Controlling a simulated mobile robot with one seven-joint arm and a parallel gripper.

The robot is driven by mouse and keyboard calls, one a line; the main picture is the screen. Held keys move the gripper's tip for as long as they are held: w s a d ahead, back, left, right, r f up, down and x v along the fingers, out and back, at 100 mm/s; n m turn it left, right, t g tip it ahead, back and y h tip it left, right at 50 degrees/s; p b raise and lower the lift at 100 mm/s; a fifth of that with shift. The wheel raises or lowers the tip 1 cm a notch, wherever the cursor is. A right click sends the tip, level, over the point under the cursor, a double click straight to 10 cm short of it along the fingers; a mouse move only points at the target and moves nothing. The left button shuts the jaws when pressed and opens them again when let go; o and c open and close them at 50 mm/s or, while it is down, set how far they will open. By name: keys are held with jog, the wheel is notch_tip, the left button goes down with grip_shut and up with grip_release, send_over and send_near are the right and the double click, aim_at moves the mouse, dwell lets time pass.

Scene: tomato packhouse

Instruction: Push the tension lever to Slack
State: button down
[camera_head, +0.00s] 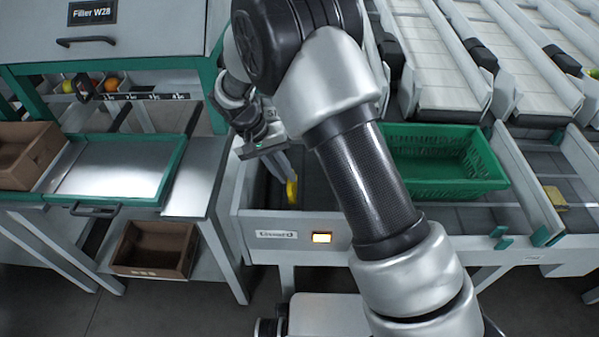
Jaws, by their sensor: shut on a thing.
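I cannot tell whether this is the tension lever's handle or a loose thing. No Slack marking is readable. A black knob-like part (84,86) sits under the filler cabinet at the left, beside a dark marked strip (145,96); its role is unclear. My arm hides much of the middle lane.
A green crate (483,160) stands right of my arm. At the left are a green-edged tray (172,172), a brown box (20,155) and a lower brown box (155,250). Belts run along the back right.

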jog(key=shift+h, duration=0.3)
jog(key=shift+s+a+f, duration=0.1)
jog(key=shift+a+f, duration=0.25)
jog(key=shift+a, duration=0.45)
jog(key=shift+w+a+f, duration=0.1)
jog(key=shift+a+f, duration=0.3)
jog(key=shift+a, duration=0.45)
jog(key=shift+s+a+f, duration=0.1)
jog(key=shift+a+f, duration=0.25)
jog(key=shift+a, duration=0.45)
jog(key=shift+s+a+f, duration=0.1)
jog(key=c, duration=1.8)
grip_release()
